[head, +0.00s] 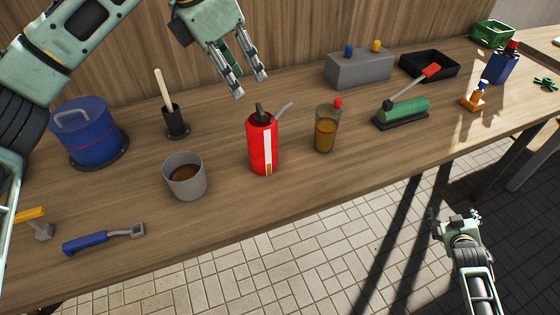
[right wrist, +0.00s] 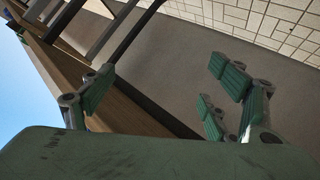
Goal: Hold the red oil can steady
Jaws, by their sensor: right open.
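The red oil can (head: 262,146) stands upright on the wooden table in the head view, with a white stripe down its side, a dark cap and a grey spout pointing up to the right. My left gripper (head: 252,88) is above and behind the can, pointing down, its fingers apart and nothing between them. It does not touch the can. My right gripper (head: 458,216) is off the table at the lower right, over the tiled floor. In the right wrist view its fingers (right wrist: 165,95) are spread and empty.
A grey cup (head: 185,177) stands left of the can and a glass jar (head: 326,130) stands right of it. A dark brush holder (head: 175,123) is behind the cup. A blue-handled tool (head: 90,242) lies near the front edge. The wall is close behind.

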